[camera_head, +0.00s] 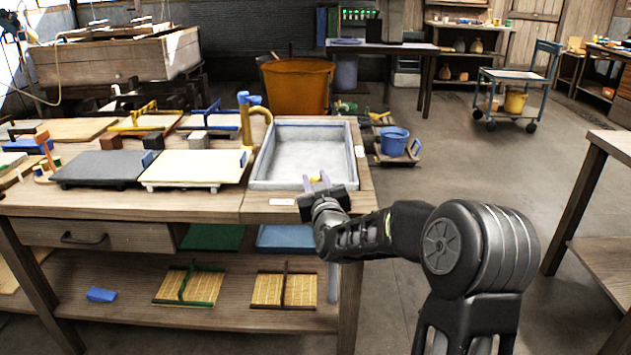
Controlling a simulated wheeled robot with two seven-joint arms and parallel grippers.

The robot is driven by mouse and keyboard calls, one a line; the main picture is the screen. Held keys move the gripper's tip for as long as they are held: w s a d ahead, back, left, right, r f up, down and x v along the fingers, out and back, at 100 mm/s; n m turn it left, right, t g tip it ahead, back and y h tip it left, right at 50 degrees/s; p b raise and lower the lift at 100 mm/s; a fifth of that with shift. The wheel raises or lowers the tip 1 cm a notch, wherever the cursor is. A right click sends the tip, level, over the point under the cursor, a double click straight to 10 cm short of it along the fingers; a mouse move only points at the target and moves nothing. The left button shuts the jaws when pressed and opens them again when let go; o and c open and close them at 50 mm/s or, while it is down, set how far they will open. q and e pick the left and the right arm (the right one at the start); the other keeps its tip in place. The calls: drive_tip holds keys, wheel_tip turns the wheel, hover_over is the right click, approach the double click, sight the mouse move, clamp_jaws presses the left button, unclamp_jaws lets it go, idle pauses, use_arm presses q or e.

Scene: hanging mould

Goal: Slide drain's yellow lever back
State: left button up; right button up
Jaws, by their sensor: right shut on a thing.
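The grey rectangular vat (258,163) sits at the right end of the wooden workbench, with a pale, cloudy surface inside. My right gripper (318,182) is at the vat's front wall, towards its right corner. The drain's body is hidden behind the gripper and wrist, so I cannot tell how far back the lever sits. My left gripper is not in view.
A yellow tap with a blue top (249,98) stands at the vat's left. A cream board (195,167) and a dark grey board (104,166) lie farther left. An orange tub (296,86) is behind, and a blue bucket (394,141) stands right of the vat.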

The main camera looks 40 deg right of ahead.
clamp_jaws()
idle(0.8)
drive_tip(key=s+d+b, duration=0.2)
drive_tip(key=d+b, duration=0.1)
drive_tip(key=s+d+b, duration=0.1)
drive_tip(key=shift+s+d+f, duration=0.2)
drive_tip(key=shift+s+d, duration=0.05)
drive_tip(key=shift+d, duration=0.1)
drive_tip(key=shift+s+d+r, duration=0.15)
drive_tip(key=shift+d, duration=0.05)
drive_tip(key=o, duration=0.9)
unclamp_jaws()
drive_tip(key=shift+s+d, duration=0.1)
drive_tip(key=shift+o, duration=0.2)
